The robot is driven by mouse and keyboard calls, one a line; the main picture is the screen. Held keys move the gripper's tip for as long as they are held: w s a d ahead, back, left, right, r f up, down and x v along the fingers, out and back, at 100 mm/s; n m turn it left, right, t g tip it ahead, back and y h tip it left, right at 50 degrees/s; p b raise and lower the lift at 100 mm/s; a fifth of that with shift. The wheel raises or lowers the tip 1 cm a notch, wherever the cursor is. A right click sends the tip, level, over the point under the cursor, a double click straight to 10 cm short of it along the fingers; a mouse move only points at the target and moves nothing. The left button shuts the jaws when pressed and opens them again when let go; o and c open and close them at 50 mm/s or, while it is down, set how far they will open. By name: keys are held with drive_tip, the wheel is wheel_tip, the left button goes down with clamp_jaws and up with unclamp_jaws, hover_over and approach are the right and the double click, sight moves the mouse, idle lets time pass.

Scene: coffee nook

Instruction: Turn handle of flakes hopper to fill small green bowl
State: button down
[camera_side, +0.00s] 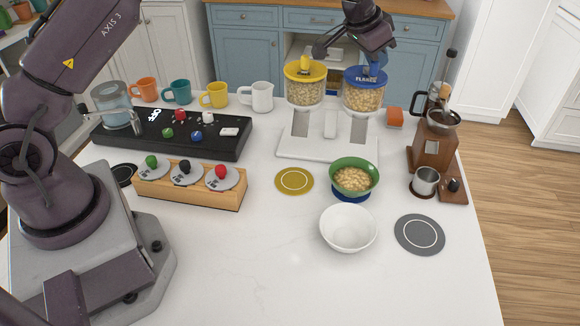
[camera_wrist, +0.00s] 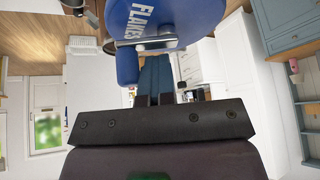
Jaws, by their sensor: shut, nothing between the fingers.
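The flakes hopper (camera_side: 364,98) is a clear jar of flakes with a blue lid marked FLAKES, on the right of the white dispenser stand. Its blue lid (camera_wrist: 190,18) fills the top of the wrist view, with a blue handle (camera_wrist: 127,64) on a metal rod. My gripper (camera_side: 374,68) is at the lid from above; its fingers (camera_wrist: 155,75) are shut and empty, close beside the handle. Whether they touch it I cannot tell. The small green bowl (camera_side: 371,167) stands upright below the hopper on a blue mat (camera_side: 352,196) and holds flakes.
A yellow-lidded hopper (camera_side: 304,88) stands to the left on the same stand (camera_side: 310,149). An empty white bowl (camera_side: 348,229) is in front of the green bowl. A coffee grinder (camera_side: 436,140) stands right. The front of the counter is clear.

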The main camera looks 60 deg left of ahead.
sight(374, 67)
drive_tip(key=s+d, duration=0.2)
drive_tip(key=s, duration=0.1)
drive_tip(key=shift+f+g+h, duration=0.15)
drive_tip(key=shift+g+h, duration=0.15)
drive_tip(key=shift+g, duration=0.1)
drive_tip(key=shift+f, duration=0.15)
drive_tip(key=shift+w+d, duration=0.1)
drive_tip(key=shift+w+f, duration=0.2)
drive_tip(key=shift+w+r, duration=0.2)
drive_tip(key=shift+r, duration=2.8)
drive_tip(key=shift+a+r, duration=0.25)
drive_tip(key=shift+r, duration=0.6)
